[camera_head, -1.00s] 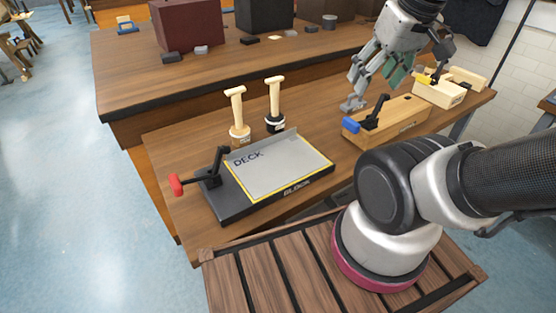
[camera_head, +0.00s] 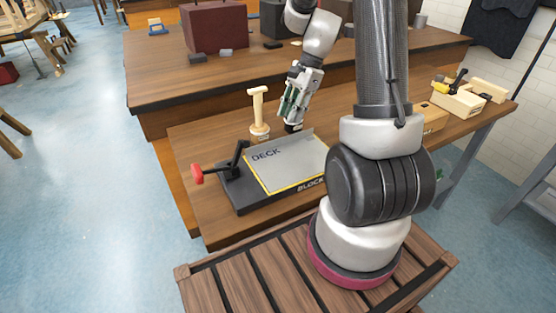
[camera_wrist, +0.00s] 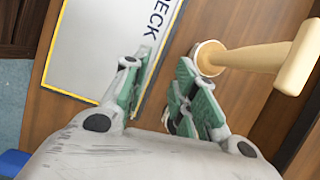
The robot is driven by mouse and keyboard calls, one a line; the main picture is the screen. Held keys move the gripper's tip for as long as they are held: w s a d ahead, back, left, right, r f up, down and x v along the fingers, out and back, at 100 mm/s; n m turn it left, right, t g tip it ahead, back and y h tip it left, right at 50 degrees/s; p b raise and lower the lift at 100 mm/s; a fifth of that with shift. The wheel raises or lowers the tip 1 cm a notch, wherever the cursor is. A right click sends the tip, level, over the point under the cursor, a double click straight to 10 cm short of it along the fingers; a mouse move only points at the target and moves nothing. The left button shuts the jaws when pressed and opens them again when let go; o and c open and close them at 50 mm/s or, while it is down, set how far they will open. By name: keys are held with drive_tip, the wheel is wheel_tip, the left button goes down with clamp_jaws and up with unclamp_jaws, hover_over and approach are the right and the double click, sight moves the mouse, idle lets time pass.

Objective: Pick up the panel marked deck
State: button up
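The grey panel marked DECK (camera_head: 288,165), with a yellow border, lies flat on a dark fixture marked BLOCK (camera_head: 262,202). It also shows in the wrist view (camera_wrist: 95,45). My gripper (camera_head: 293,122) points down near the panel's far edge. In the wrist view my gripper (camera_wrist: 163,82) has its green-padded fingers apart, with nothing seen held between them. The left finger overlaps the panel's edge in that view, and the right one is over the space beside it. I cannot tell its height above the panel.
Wooden blocks (camera_head: 458,100) sit at the right end of the table.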

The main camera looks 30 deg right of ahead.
sight(294, 156)
drive_tip(key=shift+m, duration=0.8)
drive_tip(key=x, duration=0.8)
drive_tip(key=shift+s+a, duration=0.1)
drive_tip(key=shift+s, duration=0.1)
drive_tip(key=shift+r, duration=0.1)
clamp_jaws()
